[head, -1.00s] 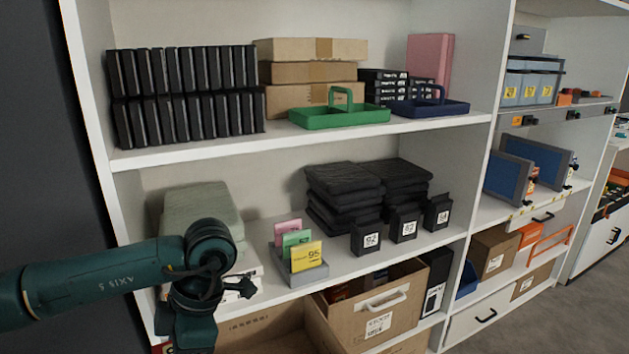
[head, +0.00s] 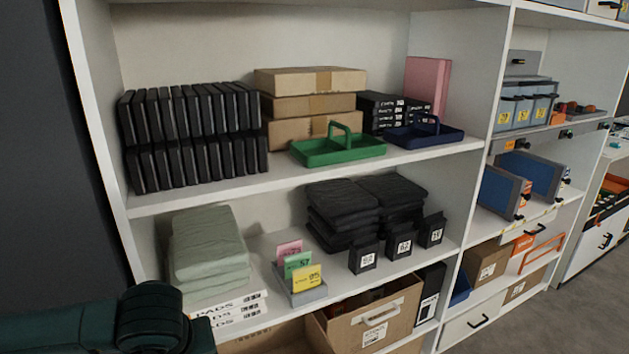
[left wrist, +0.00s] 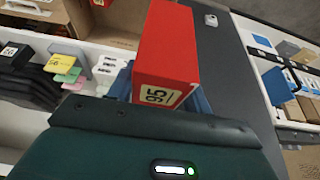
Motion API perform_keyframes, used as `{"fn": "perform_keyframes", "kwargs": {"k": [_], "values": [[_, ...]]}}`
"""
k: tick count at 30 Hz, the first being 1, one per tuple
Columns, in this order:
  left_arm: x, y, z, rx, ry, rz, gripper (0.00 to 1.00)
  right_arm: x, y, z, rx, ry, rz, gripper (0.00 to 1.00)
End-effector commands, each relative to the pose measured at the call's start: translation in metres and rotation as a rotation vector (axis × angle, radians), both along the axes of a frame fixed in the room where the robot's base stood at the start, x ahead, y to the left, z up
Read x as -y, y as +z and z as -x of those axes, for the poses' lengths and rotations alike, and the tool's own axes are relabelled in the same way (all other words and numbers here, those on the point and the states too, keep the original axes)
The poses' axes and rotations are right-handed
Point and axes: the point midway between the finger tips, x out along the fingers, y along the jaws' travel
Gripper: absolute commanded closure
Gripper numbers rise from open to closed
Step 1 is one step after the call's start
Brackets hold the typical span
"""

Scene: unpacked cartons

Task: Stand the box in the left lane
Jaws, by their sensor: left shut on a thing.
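A red box (left wrist: 168,45) with a pale label reading 95 is in the left wrist view. My left gripper (left wrist: 160,98) is shut on it, with bluish finger parts showing on either side of the box. In the head view my left arm is at the bottom left corner, and its gripper and the red box are out of that picture. No lane is clearly marked, so I cannot tell which space is the left lane. My right gripper is in neither view.
A grey holder with pink, green and yellow cards (head: 306,280) stands on the middle shelf (head: 325,302). A folded green stack (head: 207,250) is left of it; folded black stacks (head: 345,210) and small numbered black boxes (head: 362,257) are right. An open carton (head: 375,312) sits below.

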Motion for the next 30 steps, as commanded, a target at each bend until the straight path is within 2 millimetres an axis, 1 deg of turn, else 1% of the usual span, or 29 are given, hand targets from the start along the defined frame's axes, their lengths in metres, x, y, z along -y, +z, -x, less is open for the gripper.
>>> {"fn": "perform_keyframes", "kwargs": {"k": [1, 3, 6, 12, 17, 30], "values": [[-0.001, 0.012, 0.002, 0.001, -0.070, 0.001, 0.79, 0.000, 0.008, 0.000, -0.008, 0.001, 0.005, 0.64], [0.000, 0.019, 0.003, 0.000, -0.168, 0.000, 0.79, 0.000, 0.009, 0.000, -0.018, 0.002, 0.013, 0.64], [0.002, 0.028, 0.005, 0.001, -0.285, 0.000, 0.79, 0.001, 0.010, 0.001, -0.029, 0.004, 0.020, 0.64], [0.004, 0.037, 0.007, 0.001, -0.421, -0.001, 0.79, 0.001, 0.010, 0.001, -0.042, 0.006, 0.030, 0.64], [0.005, 0.038, 0.007, 0.001, -0.450, -0.001, 0.79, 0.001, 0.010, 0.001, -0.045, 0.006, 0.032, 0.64], [0.005, 0.037, 0.007, 0.000, -0.448, -0.001, 0.79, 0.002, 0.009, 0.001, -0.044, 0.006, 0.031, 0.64]]}}
